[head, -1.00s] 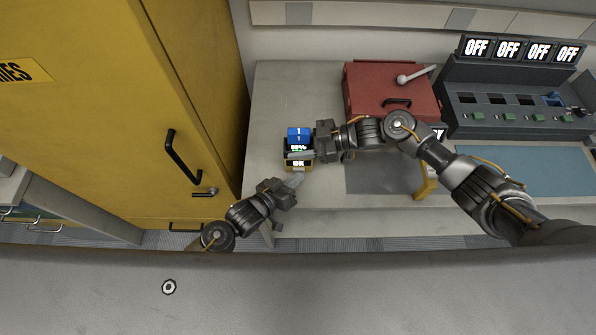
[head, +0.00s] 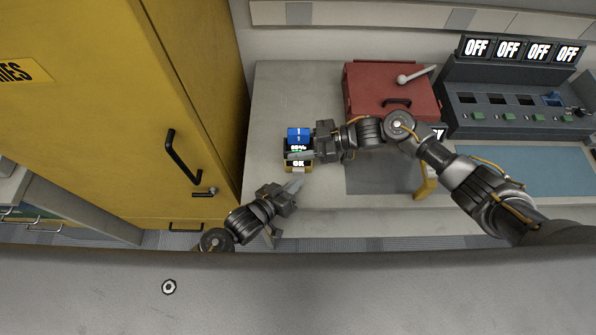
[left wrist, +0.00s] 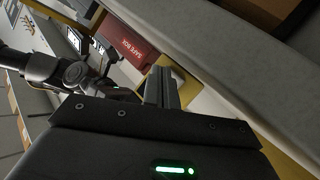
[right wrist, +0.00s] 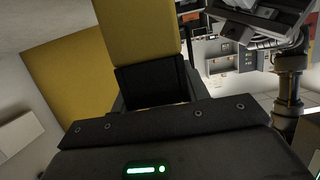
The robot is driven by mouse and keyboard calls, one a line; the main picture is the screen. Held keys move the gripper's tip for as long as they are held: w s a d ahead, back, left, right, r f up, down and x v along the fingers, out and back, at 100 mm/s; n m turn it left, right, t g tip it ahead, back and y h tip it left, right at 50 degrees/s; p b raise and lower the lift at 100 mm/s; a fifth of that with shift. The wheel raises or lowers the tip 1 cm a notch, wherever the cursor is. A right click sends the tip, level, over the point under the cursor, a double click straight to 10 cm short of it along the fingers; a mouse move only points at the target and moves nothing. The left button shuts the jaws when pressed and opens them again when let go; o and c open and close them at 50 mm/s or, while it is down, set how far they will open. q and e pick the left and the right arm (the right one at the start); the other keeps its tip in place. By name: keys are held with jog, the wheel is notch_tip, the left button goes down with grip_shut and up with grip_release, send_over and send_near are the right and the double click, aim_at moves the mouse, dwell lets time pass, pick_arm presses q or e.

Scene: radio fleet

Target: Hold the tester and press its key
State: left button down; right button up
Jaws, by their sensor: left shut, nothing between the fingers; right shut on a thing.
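The tester (head: 299,163) is a small yellow and black device with a lit display reading OK and a percent figure too small to read surely. A blue block marked 1 (head: 298,134) sits at its top. A pale key (head: 299,170) shows at its lower edge. My right gripper (head: 314,154) is shut on the tester from the right; in the right wrist view a yellow body (right wrist: 138,35) is at its fingers. My left gripper (head: 297,184) is shut and empty, just below the tester and apart from it. Its closed fingers show in the left wrist view (left wrist: 161,87).
A tall yellow cabinet (head: 120,130) with black handles stands at left. On the grey bench (head: 270,100) are a red box (head: 385,85), a blue mat (head: 525,170) and a dark console (head: 510,105) with several OFF displays. A yellow stand (head: 427,183) is under my right arm.

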pick_arm(q)
jog(key=shift+s, duration=0.1)
jog(key=shift+s, duration=2.45)
pick_arm(e)
jog(key=o, duration=1.2)
jog(key=shift+c, duration=0.2)
